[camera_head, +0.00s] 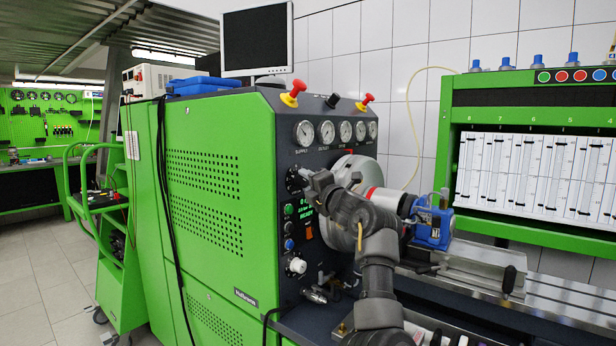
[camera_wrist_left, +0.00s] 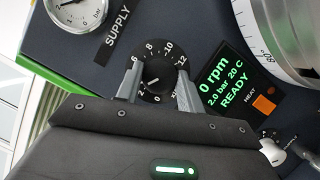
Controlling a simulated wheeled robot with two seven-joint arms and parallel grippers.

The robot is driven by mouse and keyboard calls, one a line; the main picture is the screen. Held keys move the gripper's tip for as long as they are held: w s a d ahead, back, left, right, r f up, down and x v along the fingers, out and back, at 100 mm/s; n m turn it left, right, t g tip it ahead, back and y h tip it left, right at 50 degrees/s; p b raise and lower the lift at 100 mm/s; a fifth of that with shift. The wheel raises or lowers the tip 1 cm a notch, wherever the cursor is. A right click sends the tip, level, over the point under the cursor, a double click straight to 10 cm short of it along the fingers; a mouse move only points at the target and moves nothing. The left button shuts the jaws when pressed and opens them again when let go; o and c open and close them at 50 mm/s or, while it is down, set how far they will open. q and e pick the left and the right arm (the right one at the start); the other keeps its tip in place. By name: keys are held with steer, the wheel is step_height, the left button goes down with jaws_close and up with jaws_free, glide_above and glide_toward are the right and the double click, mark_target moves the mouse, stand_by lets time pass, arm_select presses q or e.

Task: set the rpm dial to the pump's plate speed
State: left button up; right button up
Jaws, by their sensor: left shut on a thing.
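The black rpm dial (camera_wrist_left: 154,73) has a white pointer line and a ring of white numbers. Its 6, 8, 10, 12 and 0 show; the rest are partly hidden. My left gripper (camera_wrist_left: 158,84) has a finger on each side of the knob and is shut on it. In the head view the left gripper (camera_head: 304,180) is at the panel below the gauges and covers part of the dial. The display (camera_wrist_left: 222,84) reads 0 rpm, 2.0 bar, 20 C, READY. A blue pump (camera_head: 432,232) is mounted beside the round drive; I cannot read any plate on it.
A pressure gauge (camera_wrist_left: 77,12) marked SUPPLY is close to the dial. An orange HEAT switch (camera_wrist_left: 264,103) is beside the display. A white knob (camera_head: 297,265) is lower on the panel. The steel bench rail (camera_head: 550,295) runs to the right.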

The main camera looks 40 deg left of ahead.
arm_select(q)
steer(key=shift+r+m+g+h+p, duration=0.1)
steer(key=shift+m+g+h+p, duration=0.4)
steer(key=shift+m+p, duration=1.55)
steer(key=shift+r+m+g+h+p, duration=0.2)
steer(key=shift+m+h+p, duration=0.5)
steer(key=shift+m+p, duration=1.35)
steer(key=shift+f+m+g+h+p, duration=0.1)
steer(key=shift+m+g+h+p, duration=0.4)
steer(key=shift+m+p, duration=1.5)
arm_select(e)
steer(key=a+r, duration=0.2)
steer(key=r, duration=0.5)
steer(key=s+a+r+p, duration=0.1)
steer(key=r, duration=0.6)
steer(key=shift+a+y+p, duration=0.3)
steer(key=shift+a, duration=0.05)
arm_select(q)
steer(key=shift+n, duration=0.8)
arm_select(e)
steer(key=shift+s, duration=0.1)
arm_select(q)
steer(key=o, duration=0.9)
steer(key=shift+o, duration=0.4)
arm_select(e)
steer(key=shift+a, duration=0.2)
